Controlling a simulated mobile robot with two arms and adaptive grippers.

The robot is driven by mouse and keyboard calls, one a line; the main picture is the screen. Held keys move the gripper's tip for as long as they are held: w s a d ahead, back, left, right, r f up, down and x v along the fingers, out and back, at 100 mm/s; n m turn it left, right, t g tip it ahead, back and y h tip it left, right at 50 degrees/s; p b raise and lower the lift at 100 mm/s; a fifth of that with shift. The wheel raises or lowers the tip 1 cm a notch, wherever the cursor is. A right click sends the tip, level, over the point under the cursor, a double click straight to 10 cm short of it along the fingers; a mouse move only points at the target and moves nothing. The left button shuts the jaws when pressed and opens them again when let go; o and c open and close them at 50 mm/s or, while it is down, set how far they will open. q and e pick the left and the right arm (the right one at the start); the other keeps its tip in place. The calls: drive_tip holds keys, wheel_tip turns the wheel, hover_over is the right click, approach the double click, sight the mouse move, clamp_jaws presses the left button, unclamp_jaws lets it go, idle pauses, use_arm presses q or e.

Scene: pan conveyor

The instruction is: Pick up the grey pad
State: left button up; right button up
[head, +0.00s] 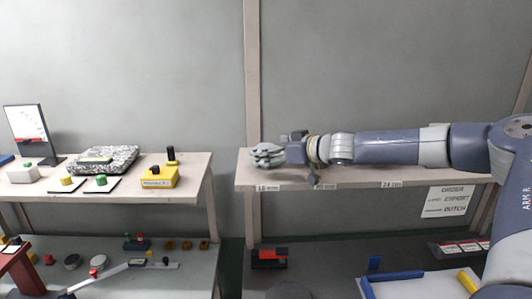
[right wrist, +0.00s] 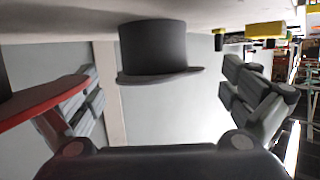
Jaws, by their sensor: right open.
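My right gripper (head: 266,155) reaches left over the right-hand shelf and is empty. In the right wrist view its fingers (right wrist: 168,100) stand wide apart. Between them in the picture is a dark grey round piece (right wrist: 153,48) with a wider lip, against the pale surface at the top; it appears clear of both fingers. I cannot tell whether this is the grey pad. The head view does not show it clearly near the gripper. My left gripper is not in view.
The shelf (head: 420,178) carries labels along its front edge. A red slab (right wrist: 40,103) is close to the left finger. A yellow box (head: 160,178) and a speckled slab (head: 120,158) are on the left table. A red and black object (head: 268,256) sits below the shelf.

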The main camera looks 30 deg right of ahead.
drive_tip(key=shift+w, duration=0.15)
drive_tip(key=c, duration=0.7)
drive_tip(key=shift+r, duration=0.15)
